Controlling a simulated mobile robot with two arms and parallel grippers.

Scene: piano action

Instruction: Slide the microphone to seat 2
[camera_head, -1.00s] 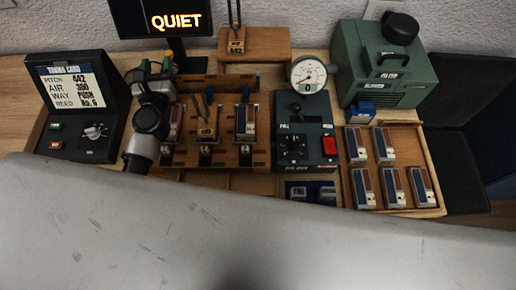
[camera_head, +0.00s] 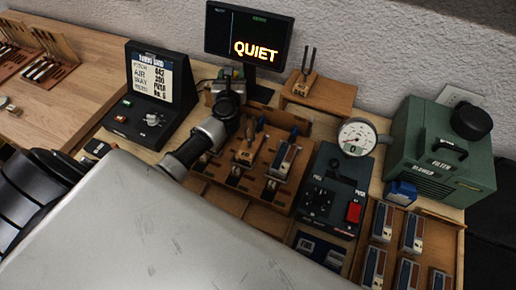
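My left arm reaches to the back left of a wooden rack (camera_head: 241,201). Its dark wrist and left gripper (camera_head: 228,90) are above the rack's back left corner. The fingers are too small and covered to tell open from shut. A small green and yellow part shows just behind the gripper; I cannot tell if it belongs to the microphone. I cannot make out the microphone clearly. The rack has several seats in a row. A metal-and-blue reed block (camera_head: 284,160) sits in the right one, and a wooden piece (camera_head: 246,152) is in the middle. My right gripper is not in view.
A tuning card panel (camera_head: 150,88) stands left, and a screen reading QUIET (camera_head: 249,34) behind. A tuning fork block (camera_head: 304,84), dial gauge (camera_head: 356,137), black control box (camera_head: 331,190), green filter box (camera_head: 440,150) and tray of reed blocks (camera_head: 445,250) lie right. My large grey link hides the front.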

